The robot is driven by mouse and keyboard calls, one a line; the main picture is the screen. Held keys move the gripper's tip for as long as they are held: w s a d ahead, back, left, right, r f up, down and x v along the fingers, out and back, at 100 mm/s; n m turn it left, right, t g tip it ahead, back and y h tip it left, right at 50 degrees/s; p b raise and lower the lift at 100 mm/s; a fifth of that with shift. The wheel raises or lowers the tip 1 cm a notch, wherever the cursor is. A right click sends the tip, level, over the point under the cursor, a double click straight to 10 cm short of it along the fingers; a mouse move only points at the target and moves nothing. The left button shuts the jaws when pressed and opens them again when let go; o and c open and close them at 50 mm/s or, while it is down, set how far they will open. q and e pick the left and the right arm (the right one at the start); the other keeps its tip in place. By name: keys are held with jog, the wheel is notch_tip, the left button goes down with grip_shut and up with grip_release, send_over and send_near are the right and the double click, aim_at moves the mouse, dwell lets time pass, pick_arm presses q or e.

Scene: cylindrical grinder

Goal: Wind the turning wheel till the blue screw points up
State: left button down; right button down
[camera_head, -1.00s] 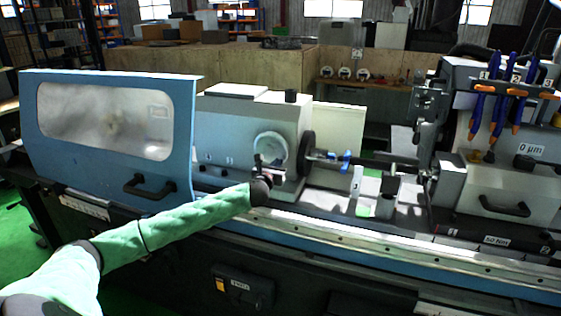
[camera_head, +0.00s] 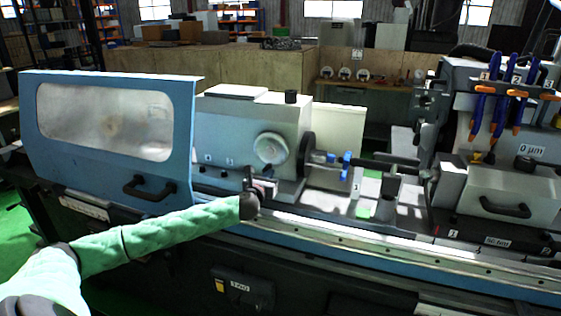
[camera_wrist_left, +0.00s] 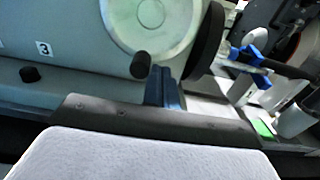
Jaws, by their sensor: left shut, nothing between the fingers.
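The turning wheel (camera_head: 270,149) is a pale round disc on the front of the grey headstock. Its face also shows at the top of the left wrist view (camera_wrist_left: 152,22), with a black knob (camera_wrist_left: 141,64) at its lower edge. Blue screw parts (camera_head: 346,161) sit right of the dark disc, and show as a blue piece in the left wrist view (camera_wrist_left: 250,56). I cannot tell exactly which way the screw points. My left gripper (camera_head: 249,176) is shut and empty, just below and left of the wheel. Its fingertips (camera_wrist_left: 163,72) are close to the knob's right side; contact is unclear.
A blue guard door (camera_head: 110,125) with a window and handle stands left. A dark disc (camera_head: 305,154) stands right of the wheel. Grey machine housing with hanging pliers (camera_head: 503,105) is at the right. A long rail (camera_head: 370,252) runs along the front.

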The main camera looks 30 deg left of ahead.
pick_arm(q)
jog(key=shift+v, duration=2.3)
jog(key=shift+w, duration=0.1)
